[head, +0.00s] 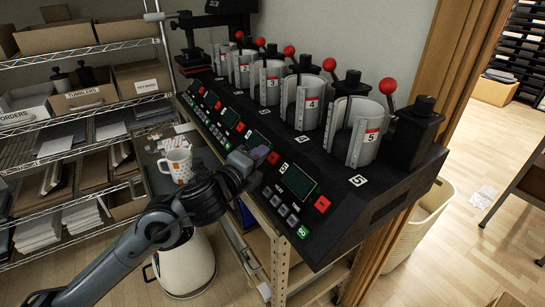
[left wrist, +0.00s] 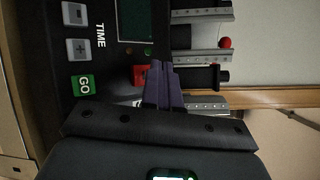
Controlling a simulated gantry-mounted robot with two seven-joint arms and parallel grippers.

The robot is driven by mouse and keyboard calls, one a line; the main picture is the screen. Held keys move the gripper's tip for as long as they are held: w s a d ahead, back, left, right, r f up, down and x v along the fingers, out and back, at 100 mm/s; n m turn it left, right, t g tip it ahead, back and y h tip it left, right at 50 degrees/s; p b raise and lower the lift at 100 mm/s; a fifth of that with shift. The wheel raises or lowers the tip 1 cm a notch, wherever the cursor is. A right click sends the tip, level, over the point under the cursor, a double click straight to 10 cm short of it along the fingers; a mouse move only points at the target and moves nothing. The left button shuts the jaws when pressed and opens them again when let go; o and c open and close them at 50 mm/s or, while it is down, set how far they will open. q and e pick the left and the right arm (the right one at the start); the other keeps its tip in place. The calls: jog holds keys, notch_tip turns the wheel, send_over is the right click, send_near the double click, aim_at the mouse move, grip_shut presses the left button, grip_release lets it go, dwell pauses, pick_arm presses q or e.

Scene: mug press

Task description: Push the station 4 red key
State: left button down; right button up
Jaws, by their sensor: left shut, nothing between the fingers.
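The station 4 red key (head: 273,158) is on the sloped black console, just right of my left gripper's tips in the head view. In the left wrist view a red key (left wrist: 140,73) shows right beside the purple fingertips, which cover part of it. My left gripper (head: 261,153) is shut and empty, its tips close over the station 4 panel. It also shows in the left wrist view (left wrist: 158,68). I cannot tell whether the tips touch the key. The gripper hides part of the station 4 panel. My right gripper is not in view.
The station 5 panel has its own red key (head: 322,204) and green GO key (head: 303,232). Numbered mug presses with red-knobbed levers (head: 388,86) stand behind the panels. A patterned mug (head: 179,165) and a white kettle-like vessel (head: 187,265) are left of the console.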

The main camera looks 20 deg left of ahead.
pick_arm(q)
jog(key=shift+w+f, duration=0.1)
jog(key=shift+f, duration=0.05)
jog(key=shift+w+d+f+b, duration=0.15)
jog(key=shift+d+f+b, duration=0.05)
jog(key=shift+b, duration=0.25)
jog(key=shift+w+d+f+b, duration=0.25)
jog(key=shift+f+b, duration=0.1)
jog(key=shift+b, duration=0.1)
dwell(0.9)
jog(key=shift+r, duration=0.1)
jog(key=shift+s+a+r+p, duration=0.5)
jog(key=shift+r+p, duration=0.1)
jog(key=shift+p, duration=0.15)
jog(key=shift+s+a+r+p, duration=0.7)
jog(key=shift+s+r+p, duration=0.15)
jog(key=shift+r+p, duration=0.25)
jog(key=shift+s+a+r+p, duration=0.7)
jog(key=shift+s+r+p, duration=0.1)
jog(key=shift+r+p, duration=0.2)
jog(key=shift+f, duration=0.1)
